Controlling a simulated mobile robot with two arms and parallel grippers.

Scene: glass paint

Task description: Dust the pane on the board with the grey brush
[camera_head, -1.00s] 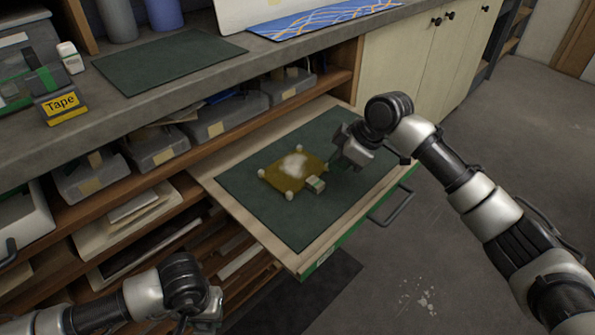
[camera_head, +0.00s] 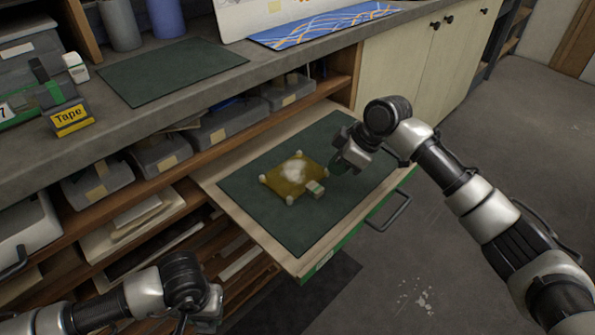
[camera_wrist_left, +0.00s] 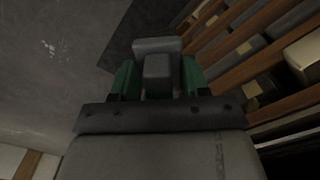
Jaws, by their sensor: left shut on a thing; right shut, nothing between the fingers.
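The pane (camera_head: 279,182) is amber, with a white dusty patch (camera_head: 295,170) on it. It rests on small white corner pieces over a dark green board (camera_head: 309,225) in the pulled-out drawer. My left gripper (camera_wrist_left: 156,78) is shut on a grey block-shaped thing (camera_wrist_left: 157,66), which looks like the grey brush; no bristles show. In the head view, my left wrist is low at the bottom left, away from the pane, and its fingertips are hidden. My right gripper (camera_head: 338,163) is shut and empty, over the board just right of the pane.
A small white and green block (camera_head: 315,188) is at the pane's near right edge. The drawer handle (camera_head: 390,211) sticks out to the right. The counter above holds a dark green mat (camera_head: 170,70) and a Tape box (camera_head: 68,116). The floor on the right is clear.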

